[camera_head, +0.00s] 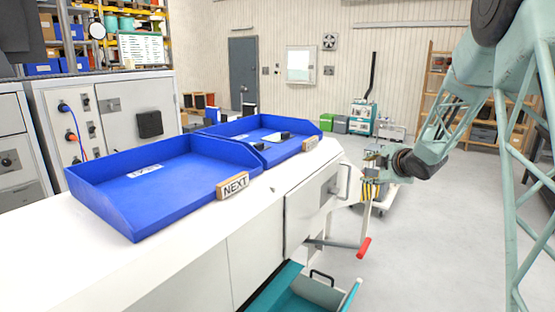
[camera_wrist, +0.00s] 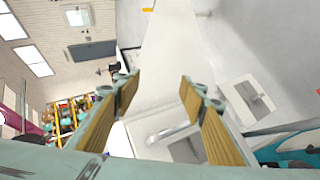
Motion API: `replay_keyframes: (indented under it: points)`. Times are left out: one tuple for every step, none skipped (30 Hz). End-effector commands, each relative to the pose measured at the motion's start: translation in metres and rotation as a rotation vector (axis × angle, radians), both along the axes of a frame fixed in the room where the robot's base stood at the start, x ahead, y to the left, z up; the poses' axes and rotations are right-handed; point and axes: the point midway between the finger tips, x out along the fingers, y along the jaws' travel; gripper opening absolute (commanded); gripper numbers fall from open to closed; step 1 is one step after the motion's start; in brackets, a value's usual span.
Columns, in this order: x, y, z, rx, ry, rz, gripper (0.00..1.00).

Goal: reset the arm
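My gripper (camera_head: 373,178) hangs at the right of the white bench, close to its end, in the head view. In the wrist view my gripper (camera_wrist: 157,88) shows two yellow-padded fingers spread apart, with nothing between them. The arm comes down to it from the upper right of the head view. A cabinet handle (camera_head: 343,181) is close to the gripper in the picture; I cannot tell if they touch.
Two blue trays, one near (camera_head: 110,190) and one far (camera_head: 225,128), sit on the white bench (camera_head: 190,240). A teal drawer (camera_head: 285,292) stands open below, near a red-ended bar (camera_head: 363,247). Grey floor (camera_head: 430,240) is clear at right.

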Motion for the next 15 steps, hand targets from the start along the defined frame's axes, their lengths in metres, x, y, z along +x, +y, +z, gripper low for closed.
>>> replay_keyframes:
  points:
    - [-0.006, 0.001, 0.01, 0.006, 0.005, -0.018, 0.38]
    - [-0.009, 0.001, 0.013, 0.009, 0.01, -0.03, 0.38]
    - [-0.014, 0.0, 0.019, 0.016, 0.018, -0.047, 0.38]
    - [-0.018, 0.0, 0.023, 0.021, 0.022, -0.059, 0.38]
    - [-0.021, 0.0, 0.027, 0.026, 0.027, -0.071, 0.38]
    - [-0.027, -0.001, 0.033, 0.032, 0.033, -0.087, 0.38]
    - [-0.031, -0.001, 0.036, 0.037, 0.037, -0.1, 0.38]
    - [-0.035, -0.001, 0.039, 0.042, 0.043, -0.112, 0.38]
    - [-0.04, -0.001, 0.045, 0.05, 0.048, -0.127, 0.38]
    - [-0.044, -0.001, 0.048, 0.055, 0.054, -0.14, 0.38]
    - [-0.048, -0.001, 0.052, 0.06, 0.058, -0.152, 0.38]
    - [-0.054, -0.001, 0.057, 0.067, 0.064, -0.167, 0.38]
    - [-0.059, -0.001, 0.06, 0.074, 0.069, -0.18, 0.38]
    - [-0.063, -0.001, 0.063, 0.08, 0.074, -0.191, 0.38]
    - [-0.069, -0.001, 0.068, 0.087, 0.08, -0.208, 0.38]
